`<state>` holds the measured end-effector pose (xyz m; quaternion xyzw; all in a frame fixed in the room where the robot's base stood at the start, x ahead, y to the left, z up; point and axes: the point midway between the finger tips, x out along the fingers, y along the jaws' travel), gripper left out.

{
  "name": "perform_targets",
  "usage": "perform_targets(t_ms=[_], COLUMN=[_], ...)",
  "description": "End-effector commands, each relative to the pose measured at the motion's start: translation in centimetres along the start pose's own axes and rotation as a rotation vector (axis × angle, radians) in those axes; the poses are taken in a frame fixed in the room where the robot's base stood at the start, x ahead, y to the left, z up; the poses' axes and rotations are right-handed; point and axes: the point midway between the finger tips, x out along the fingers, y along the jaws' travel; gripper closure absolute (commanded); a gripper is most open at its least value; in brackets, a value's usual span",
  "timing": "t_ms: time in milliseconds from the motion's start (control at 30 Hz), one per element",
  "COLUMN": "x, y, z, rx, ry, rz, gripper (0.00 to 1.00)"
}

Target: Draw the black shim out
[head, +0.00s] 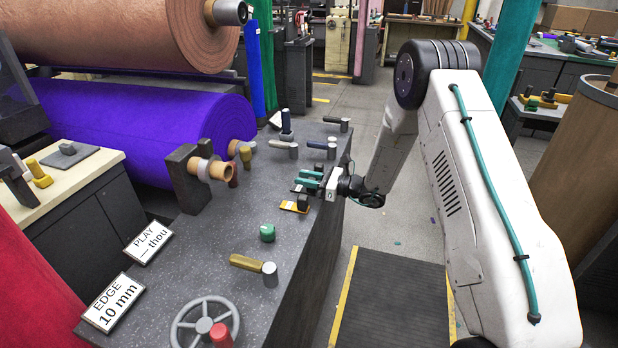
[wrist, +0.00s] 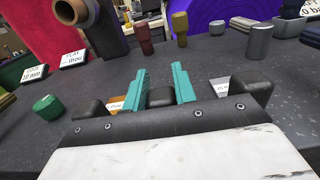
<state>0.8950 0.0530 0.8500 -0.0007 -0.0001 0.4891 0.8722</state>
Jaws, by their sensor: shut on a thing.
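My gripper (head: 309,182) reaches over the right edge of the grey speckled bench top, its two teal fingers pointing inward. In the wrist view the fingers (wrist: 161,88) stand either side of a dark rounded block (wrist: 161,97), the grip of the black shim, and are shut on it. The shim's flat part is mostly hidden by the fingers and the gripper body. An orange shim (head: 291,207) with a dark grip lies just nearer; its label also shows left of the fingers in the wrist view (wrist: 115,105). A pale labelled shim (wrist: 220,87) lies on the other side.
A green knob (head: 267,232), a brass-handled lever (head: 246,262) and a grey handwheel (head: 205,325) stand nearer on the bench. Levers with pale round ends (head: 293,150) stand farther along. A dark bracket with a copper-coloured roller (head: 210,169) is to the left. The aisle right of the bench is open.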

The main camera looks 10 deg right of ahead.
Motion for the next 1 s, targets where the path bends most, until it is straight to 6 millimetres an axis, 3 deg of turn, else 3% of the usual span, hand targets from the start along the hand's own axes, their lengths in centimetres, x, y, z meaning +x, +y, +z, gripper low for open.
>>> perform_targets(t_ms=[33,67,100,133,467,800,1000], x=[-0.3,-0.3,-0.3,-0.2,-0.4,-6.0,-7.8], y=[0.0,0.0,0.0,0.0,0.1,-0.1,0.0], z=[-0.1,-0.1,-0.1,-0.1,-0.1,-0.1,-0.1], rx=[0.003,0.003,0.003,0.003,0.002,0.002,0.002], ry=[0.002,0.002,0.002,0.002,0.001,0.001,0.001], rz=[-0.002,-0.003,-0.002,-0.002,0.001,-0.004,-0.002], gripper=[1.0,0.65,0.54,0.51,0.51,0.51,0.51])
